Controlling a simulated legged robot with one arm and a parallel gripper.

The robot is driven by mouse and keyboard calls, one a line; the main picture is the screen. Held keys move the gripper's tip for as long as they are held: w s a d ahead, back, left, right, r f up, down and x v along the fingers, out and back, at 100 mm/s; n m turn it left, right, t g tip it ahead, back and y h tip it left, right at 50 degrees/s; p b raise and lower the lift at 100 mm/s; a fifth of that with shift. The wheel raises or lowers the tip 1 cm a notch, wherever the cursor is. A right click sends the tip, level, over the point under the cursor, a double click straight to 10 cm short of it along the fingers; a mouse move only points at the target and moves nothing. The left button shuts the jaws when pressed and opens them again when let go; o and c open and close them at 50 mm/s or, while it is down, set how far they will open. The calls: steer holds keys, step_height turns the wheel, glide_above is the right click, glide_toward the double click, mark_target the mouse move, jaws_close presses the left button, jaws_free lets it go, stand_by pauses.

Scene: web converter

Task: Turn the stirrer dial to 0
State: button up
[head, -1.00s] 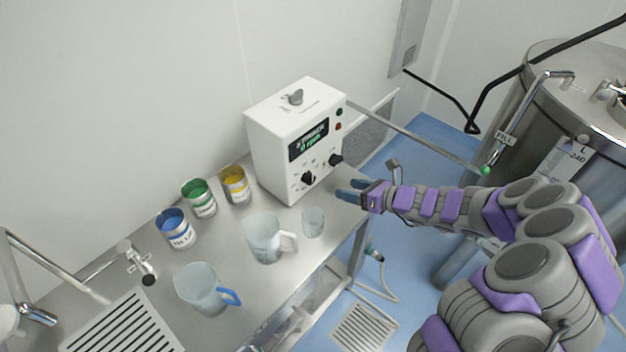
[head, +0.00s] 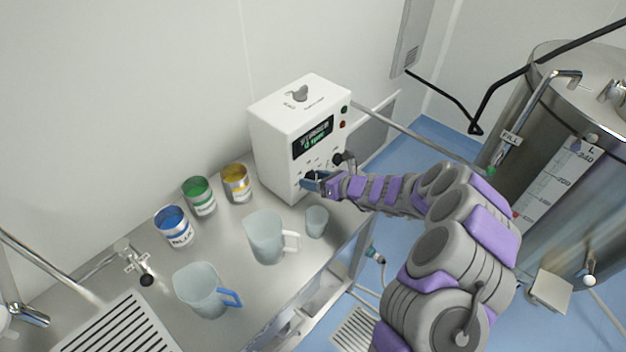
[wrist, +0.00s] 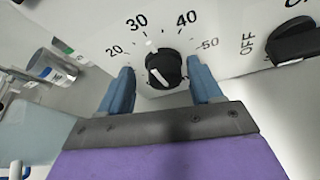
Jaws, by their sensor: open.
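The white control box (head: 272,150) stands on the steel bench, with a lit green display (head: 313,137) on its front. In the wrist view a black round dial (wrist: 163,69) sits on the box's white face, with the numbers 20, 30, 40 and 50 around it. A white line on the dial slants to the lower right from its upper left. My gripper (wrist: 164,85) is open, one blue finger on each side of the dial; I cannot tell whether they touch it. In the head view my gripper (head: 312,181) hides most of this dial.
A second black knob (wrist: 295,40) marked OFF lies to the right of the dial. On the bench stand a small beaker (head: 317,222), two jugs (head: 266,238) and blue, green and yellow paint cans (head: 236,184). A steel tank (head: 560,170) stands at right.

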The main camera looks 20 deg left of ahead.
steer(key=shift+w+d+r, duration=0.1)
steer(key=shift+w+d, duration=0.05)
steer(key=shift+d, duration=0.3)
steer(key=shift+w+d+r, duration=0.1)
steer(key=shift+w+d, duration=0.05)
steer(key=shift+d, duration=0.3)
steer(key=shift+d+r, duration=0.1)
steer(key=shift+d, duration=0.15)
steer(key=shift+s+a+f, duration=0.1)
steer(key=shift+a+f, duration=0.05)
steer(key=shift+a, duration=0.4)
steer(key=shift+a+f, duration=0.15)
steer(key=shift+a, duration=0.4)
steer(key=c, duration=0.4)
steer(key=shift+s, duration=0.1)
steer(key=shift+c, duration=0.7)
steer(key=shift+w+d, duration=0.2)
steer(key=c, duration=0.3)
steer(key=shift+d, duration=0.1)
steer(key=shift+c, duration=1.1)
